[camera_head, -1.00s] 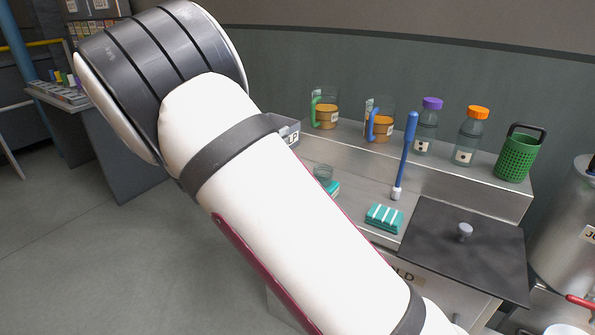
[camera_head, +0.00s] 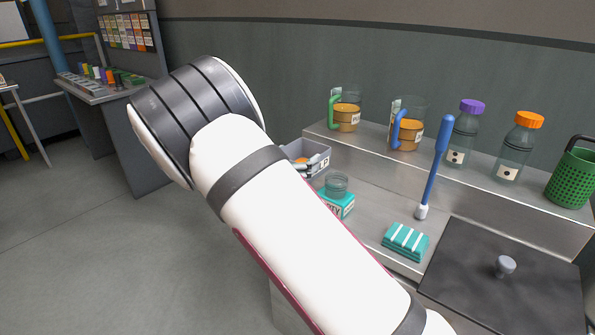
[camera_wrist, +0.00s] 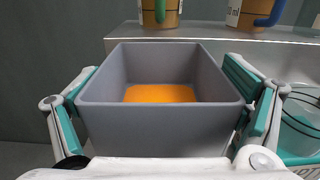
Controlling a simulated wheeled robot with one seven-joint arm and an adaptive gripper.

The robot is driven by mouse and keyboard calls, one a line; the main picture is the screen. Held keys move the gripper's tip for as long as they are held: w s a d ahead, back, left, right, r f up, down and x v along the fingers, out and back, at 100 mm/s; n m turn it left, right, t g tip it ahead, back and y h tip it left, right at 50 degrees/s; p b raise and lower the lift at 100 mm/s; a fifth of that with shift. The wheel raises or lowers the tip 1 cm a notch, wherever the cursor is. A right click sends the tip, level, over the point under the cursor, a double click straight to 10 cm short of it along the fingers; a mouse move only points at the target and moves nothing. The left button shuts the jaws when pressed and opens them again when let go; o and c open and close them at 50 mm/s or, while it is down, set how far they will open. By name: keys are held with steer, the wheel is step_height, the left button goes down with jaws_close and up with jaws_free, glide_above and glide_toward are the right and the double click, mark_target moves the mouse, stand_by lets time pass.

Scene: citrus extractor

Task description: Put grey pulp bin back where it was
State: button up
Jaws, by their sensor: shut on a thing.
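The grey pulp bin (camera_wrist: 160,125) fills the middle of the wrist view, upright, with orange pulp (camera_wrist: 160,93) on its floor. My gripper (camera_wrist: 160,105) has a teal-padded finger on each side of the bin and is shut on it. In the head view the bin (camera_head: 318,150) shows just beyond my arm, at the left end of the steel counter, near the raised shelf. My arm hides part of it and most of the gripper there. Whether the bin touches the counter cannot be told.
A teal box (camera_head: 338,203) with a glass jar (camera_head: 336,184) stands close to the bin. Jugs with green (camera_head: 345,110) and blue handles (camera_head: 406,128) stand on the raised shelf (camera_head: 480,185).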

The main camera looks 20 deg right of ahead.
steer(key=shift+f+b, duration=0.35)
steer(key=shift+f, duration=1.45)
steer(key=shift+f, duration=0.15)
steer(key=o, duration=1.2)
steer(key=shift+o, duration=0.2)
